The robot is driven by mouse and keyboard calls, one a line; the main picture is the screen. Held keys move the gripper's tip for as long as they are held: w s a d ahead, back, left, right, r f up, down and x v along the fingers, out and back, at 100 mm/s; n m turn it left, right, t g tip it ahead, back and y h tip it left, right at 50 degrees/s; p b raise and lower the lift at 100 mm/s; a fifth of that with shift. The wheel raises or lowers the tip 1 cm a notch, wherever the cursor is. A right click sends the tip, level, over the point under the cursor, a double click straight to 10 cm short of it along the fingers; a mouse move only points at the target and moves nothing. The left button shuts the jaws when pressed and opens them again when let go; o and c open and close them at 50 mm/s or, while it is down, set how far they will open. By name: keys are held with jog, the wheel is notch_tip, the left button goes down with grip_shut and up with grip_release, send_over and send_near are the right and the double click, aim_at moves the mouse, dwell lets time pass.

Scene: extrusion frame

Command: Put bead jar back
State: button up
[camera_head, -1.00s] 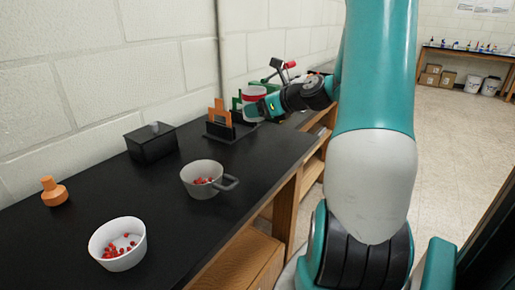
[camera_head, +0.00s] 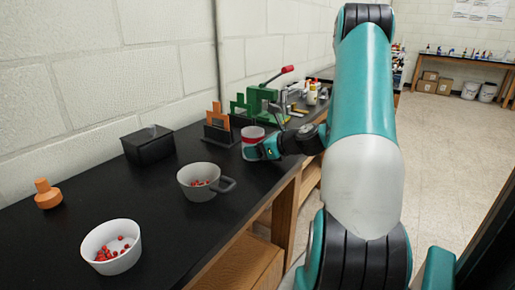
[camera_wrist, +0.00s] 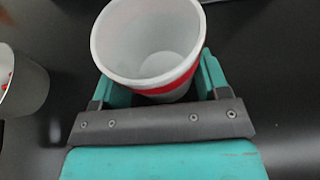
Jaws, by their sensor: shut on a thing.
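The bead jar (camera_head: 252,135) is a white cup with a red band, beside the rack toward the middle of the black bench. My gripper (camera_head: 262,149) is shut on it from the right side. In the wrist view, the jar (camera_wrist: 145,40) sits between the two teal fingers of my gripper (camera_wrist: 158,82), mouth up, and its inside looks empty. I cannot tell whether its base touches the bench. A grey handled cup (camera_head: 197,186) with red beads stands nearer; its edge also shows at the left of the wrist view (camera_wrist: 28,92).
A white bowl (camera_head: 108,264) with red beads stands at the near left. An orange bottle-shaped piece (camera_head: 47,196) and a black box (camera_head: 147,152) stand along the wall. An orange-and-black rack (camera_head: 219,133) and a green press (camera_head: 258,98) stand behind. The bench between cup and bowl is clear.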

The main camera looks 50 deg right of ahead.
jog(key=shift+f, duration=0.15)
jog(key=o, duration=1)
jog(key=shift+c, duration=0.2)
jog(key=v, duration=1.2)
